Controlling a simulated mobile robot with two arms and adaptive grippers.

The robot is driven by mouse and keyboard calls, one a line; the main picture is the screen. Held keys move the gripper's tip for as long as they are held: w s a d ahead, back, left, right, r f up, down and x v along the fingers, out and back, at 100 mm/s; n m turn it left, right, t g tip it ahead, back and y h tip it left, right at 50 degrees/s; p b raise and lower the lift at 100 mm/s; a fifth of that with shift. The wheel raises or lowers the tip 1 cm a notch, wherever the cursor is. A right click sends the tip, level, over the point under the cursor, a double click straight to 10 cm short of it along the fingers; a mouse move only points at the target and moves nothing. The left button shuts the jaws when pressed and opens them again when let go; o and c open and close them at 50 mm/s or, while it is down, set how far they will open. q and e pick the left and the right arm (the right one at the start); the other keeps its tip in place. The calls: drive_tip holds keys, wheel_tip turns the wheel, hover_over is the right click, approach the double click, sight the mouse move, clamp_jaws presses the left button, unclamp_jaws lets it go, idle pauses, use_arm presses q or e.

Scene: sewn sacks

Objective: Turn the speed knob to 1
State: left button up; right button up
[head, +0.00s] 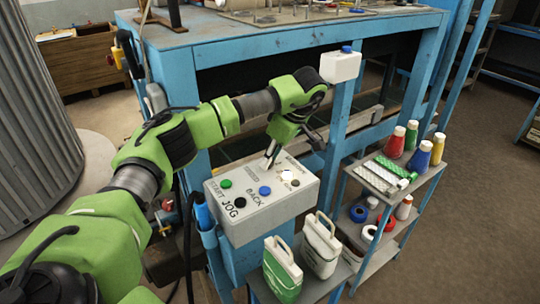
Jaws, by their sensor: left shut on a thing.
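The grey control box (262,215) stands at the near corner of the blue bench, with lettering and several buttons on its sloped top. My left gripper (269,160) reaches down to the back part of this top, fingers pointing at the panel. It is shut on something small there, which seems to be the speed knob. The knob is hidden by the fingers, and I cannot read its setting. A green button (225,183), a black button (240,202), a blue button (265,190) and a pale round button (287,175) show in front of the gripper. My right gripper is not in view.
A shelf rack (352,240) with bottles and tape rolls stands right of the box. Green-and-white jugs (282,270) stand close in front. A white bottle with a blue cap (340,66) is near the bench edge. The floor at right is clear.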

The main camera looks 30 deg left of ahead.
use_arm(q)
drive_tip(key=n+g, duration=0.1)
drive_tip(key=n, duration=0.1)
drive_tip(key=n+p, duration=0.1)
drive_tip(key=n, duration=0.1)
drive_tip(key=shift+w+r+n+g, duration=0.1)
drive_tip(key=shift+w+n+g, duration=0.1)
drive_tip(key=shift+n+g, duration=0.15)
drive_tip(key=n+g+h, duration=0.1)
drive_tip(key=n, duration=0.3)
drive_tip(key=shift+w+a+p, duration=0.1)
drive_tip(key=shift+a+p, duration=0.05)
drive_tip(key=shift+p, duration=0.15)
drive_tip(key=shift+g+h, duration=0.25)
drive_tip(key=shift+h, duration=0.05)
drive_tip(key=o, duration=1.1)
